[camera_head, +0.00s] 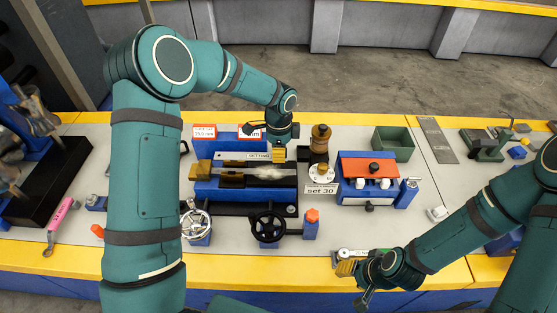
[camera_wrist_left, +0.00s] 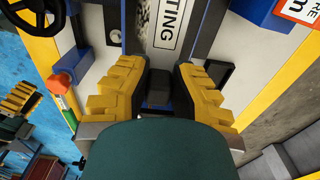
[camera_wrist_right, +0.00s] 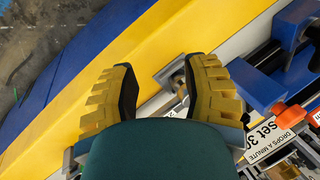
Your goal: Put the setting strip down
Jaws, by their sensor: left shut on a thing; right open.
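The setting strip (camera_head: 240,156) is a long, pale bar with a "SETTING" label, lying level along the back of the blue fixture (camera_head: 228,192). My left gripper (camera_head: 278,154) is shut at the strip's right end. In the left wrist view the strip (camera_wrist_left: 170,30) runs away from the yellow fingers (camera_wrist_left: 160,90), which close on a dark block at its end. I cannot tell whether the strip touches the fixture. My right gripper (camera_head: 346,266) is open at the table's front edge. In the right wrist view its fingers (camera_wrist_right: 163,88) stand either side of a small metal piece (camera_wrist_right: 177,78).
A brown-topped dropper column (camera_head: 320,145) stands just right of the left gripper. A red-topped blue unit (camera_head: 368,170) and a green bin (camera_head: 393,143) are further right. Handwheels (camera_head: 268,226) stand in front of the fixture.

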